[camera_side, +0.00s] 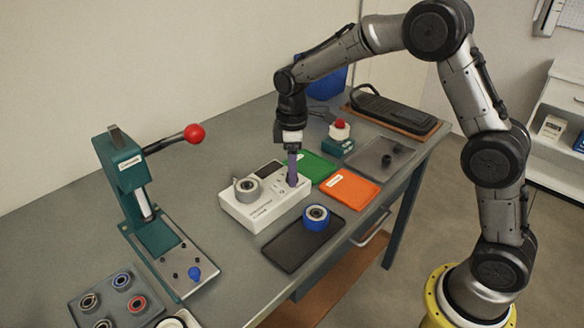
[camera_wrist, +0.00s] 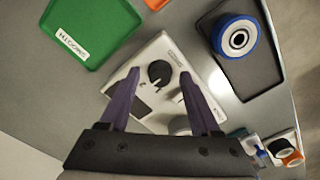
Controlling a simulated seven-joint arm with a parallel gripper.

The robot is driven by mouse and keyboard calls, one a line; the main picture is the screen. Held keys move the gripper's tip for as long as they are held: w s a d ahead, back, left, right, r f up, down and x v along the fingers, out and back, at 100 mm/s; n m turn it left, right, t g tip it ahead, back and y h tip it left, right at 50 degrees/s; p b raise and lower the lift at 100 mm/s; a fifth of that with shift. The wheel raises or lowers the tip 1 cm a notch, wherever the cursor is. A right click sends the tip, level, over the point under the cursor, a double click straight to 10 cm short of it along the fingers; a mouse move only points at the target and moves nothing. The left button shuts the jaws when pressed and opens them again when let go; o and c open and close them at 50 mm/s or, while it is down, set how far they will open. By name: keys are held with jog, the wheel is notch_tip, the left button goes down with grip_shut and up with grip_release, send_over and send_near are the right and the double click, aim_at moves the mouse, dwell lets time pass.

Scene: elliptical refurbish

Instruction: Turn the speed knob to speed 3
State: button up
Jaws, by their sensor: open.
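The white control box (camera_side: 262,212) sits on the grey bench. Its black speed knob (camera_wrist: 158,73) shows in the wrist view, on a round dial near one end of the box; its exact setting is too small to read. My gripper (camera_side: 292,178) points down over the right end of the box in the side view and hides the knob there. In the wrist view its two purple fingers (camera_wrist: 158,83) are apart, one to each side of the knob, with nothing visibly held between them. I cannot tell whether they touch the box.
A grey round part (camera_side: 247,189) sits on the box's left end. A black tray (camera_side: 289,249) with a blue-rimmed wheel (camera_side: 316,217) lies in front. Green (camera_side: 316,166) and orange (camera_side: 349,188) trays lie right. A green press (camera_side: 128,180) with a red-knobbed lever stands left.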

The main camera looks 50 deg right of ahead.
grip_shut()
dwell(0.3)
jog(key=shift+m, duration=0.3)
jog(key=m, duration=0.4)
jog(key=shift+m, duration=2.1)
jog(key=shift+r, duration=0.1)
grip_release()
